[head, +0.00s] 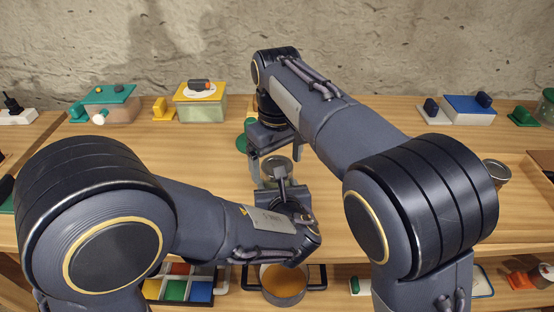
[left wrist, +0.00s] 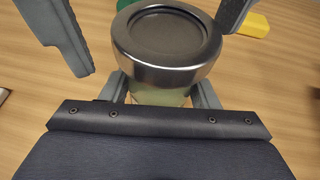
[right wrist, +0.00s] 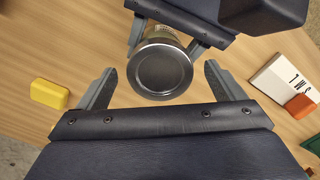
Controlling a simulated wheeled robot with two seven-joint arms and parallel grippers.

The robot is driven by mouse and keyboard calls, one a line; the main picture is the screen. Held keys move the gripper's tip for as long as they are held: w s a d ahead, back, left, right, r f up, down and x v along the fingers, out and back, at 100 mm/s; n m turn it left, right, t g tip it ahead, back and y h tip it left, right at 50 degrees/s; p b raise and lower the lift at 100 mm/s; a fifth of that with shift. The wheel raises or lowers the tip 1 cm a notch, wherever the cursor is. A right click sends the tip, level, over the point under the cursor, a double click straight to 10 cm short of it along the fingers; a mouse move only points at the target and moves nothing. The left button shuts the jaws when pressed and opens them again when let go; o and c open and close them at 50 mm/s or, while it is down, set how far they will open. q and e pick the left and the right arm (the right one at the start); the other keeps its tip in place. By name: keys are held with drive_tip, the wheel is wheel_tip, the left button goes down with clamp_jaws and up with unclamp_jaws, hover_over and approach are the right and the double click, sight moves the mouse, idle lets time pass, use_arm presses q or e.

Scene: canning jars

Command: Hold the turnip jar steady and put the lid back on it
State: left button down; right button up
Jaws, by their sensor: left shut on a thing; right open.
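A glass jar (left wrist: 160,97) with pale greenish contents stands upright on the wooden table, partly hidden in the head view by my arms. A round silver metal lid with a dark grey centre (right wrist: 160,70) sits on its mouth and looks level; whether it is screwed tight cannot be told. It also shows in the left wrist view (left wrist: 167,38). My left gripper (left wrist: 160,92) is shut on the jar's body below the lid. My right gripper (right wrist: 162,84) is open above, its fingers on either side of the lid and apart from it. No label on the jar is readable.
Another lidded jar (head: 496,172) stands at the right. Boxes with green (head: 107,95), yellow (head: 200,92) and blue (head: 470,105) tops line the back. A yellow block (right wrist: 49,93) lies on the table. A pot (head: 284,285) sits on the lower shelf. My arms cross closely.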

wheel_tip(320, 180, up, 12)
idle(0.6)
use_arm(q)
drive_tip(key=shift+c, duration=2.2)
unclamp_jaws()
drive_tip(key=v, duration=0.8)
drive_tip(key=shift+f, duration=0.1)
use_arm(e)
drive_tip(key=shift+r, duration=0.3)
